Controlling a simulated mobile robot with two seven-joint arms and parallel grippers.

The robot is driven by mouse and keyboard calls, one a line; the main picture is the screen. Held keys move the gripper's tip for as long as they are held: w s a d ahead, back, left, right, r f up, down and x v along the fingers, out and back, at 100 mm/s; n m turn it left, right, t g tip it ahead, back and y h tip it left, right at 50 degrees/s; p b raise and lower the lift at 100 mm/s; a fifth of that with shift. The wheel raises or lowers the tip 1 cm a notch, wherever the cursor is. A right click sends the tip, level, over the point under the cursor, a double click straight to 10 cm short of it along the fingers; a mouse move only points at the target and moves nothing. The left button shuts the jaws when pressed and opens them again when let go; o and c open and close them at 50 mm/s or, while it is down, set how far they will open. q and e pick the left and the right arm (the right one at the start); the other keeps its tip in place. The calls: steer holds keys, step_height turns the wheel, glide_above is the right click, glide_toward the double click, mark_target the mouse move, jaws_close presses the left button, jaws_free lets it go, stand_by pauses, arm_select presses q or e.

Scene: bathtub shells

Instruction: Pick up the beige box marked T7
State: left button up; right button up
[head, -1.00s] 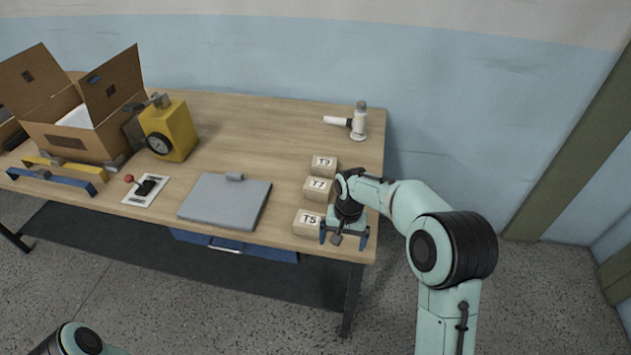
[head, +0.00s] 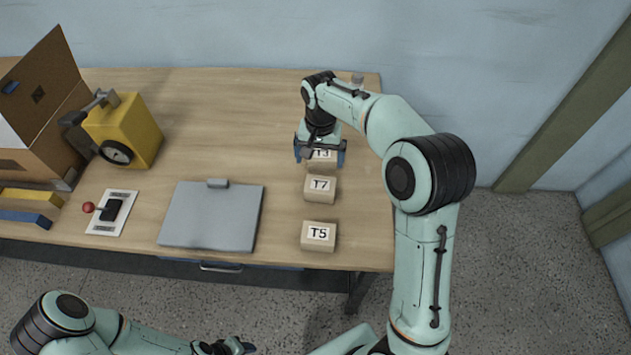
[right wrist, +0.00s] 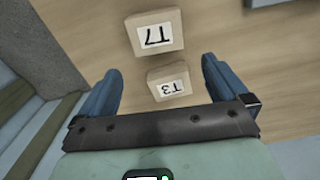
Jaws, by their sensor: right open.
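The beige box marked T7 (head: 320,188) sits on the table near its right end, the middle one of three boxes in a row. In the right wrist view the T7 box (right wrist: 155,34) is beyond the fingertips, at top centre. My right gripper (head: 320,154) is open and empty, above the beige T3 box (head: 323,164), just behind T7. The T3 box (right wrist: 169,82) shows between its fingers in the right wrist view. My left gripper (head: 225,346) is at the bottom edge of the head view, partly cut off; its jaw state is unclear.
A beige box marked T5 (head: 318,237) stands in front of T7, with a gap between. A flat grey plate (head: 212,216) lies to the left. A yellow device (head: 125,130), a red-knobbed switch (head: 108,211) and an open carton (head: 45,115) are further left. The table's middle back is clear.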

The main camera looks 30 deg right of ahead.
glide_above(320, 184)
steer(key=f, duration=0.5)
steer(key=shift+w+d+f, duration=0.1)
steer(key=shift+w+d, duration=0.15)
steer(key=shift+w, duration=0.05)
steer(key=shift+w+f, duration=0.15)
steer(key=shift+f, duration=0.35)
steer(key=f, duration=0.3)
steer(key=s+f, duration=0.1)
steer(key=shift+s+a+f+b, duration=0.1)
steer(key=shift+a+f+b, duration=0.05)
steer(key=shift+a+b, duration=0.15)
steer(key=shift+f, duration=0.45)
steer(key=c, duration=0.8)
